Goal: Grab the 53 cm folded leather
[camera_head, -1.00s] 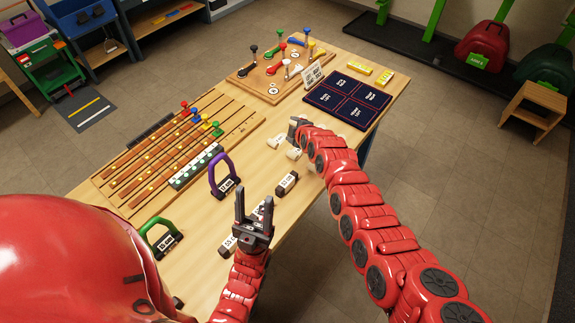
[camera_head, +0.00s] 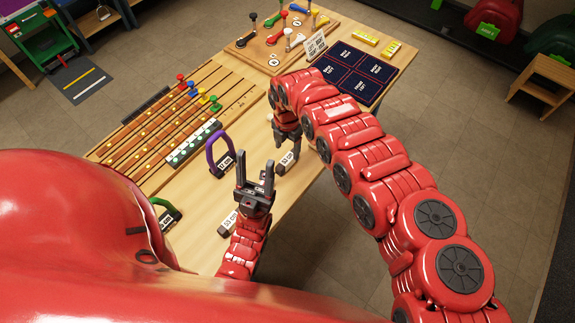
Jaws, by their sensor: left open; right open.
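Several small label-wrapped rolls with dark ends lie on the wooden table (camera_head: 195,240). One roll (camera_head: 287,160) lies right below my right gripper; its label ends in "cm", but I cannot read the number for sure. Another roll (camera_head: 229,222) lies left of my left gripper, its label also too small to read surely. My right gripper (camera_head: 287,143) points down just above the first roll, partly hidden by my arm; whether it touches the roll I cannot tell. My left gripper (camera_head: 255,172) is open and empty, fingers up, above the table's front part.
A purple arch (camera_head: 211,152) and a green arch (camera_head: 163,208) stand on the left side. Beyond are a slotted board with coloured knobs (camera_head: 175,115), a tool board (camera_head: 270,50), a dark four-square mat (camera_head: 350,75) and yellow blocks (camera_head: 366,38).

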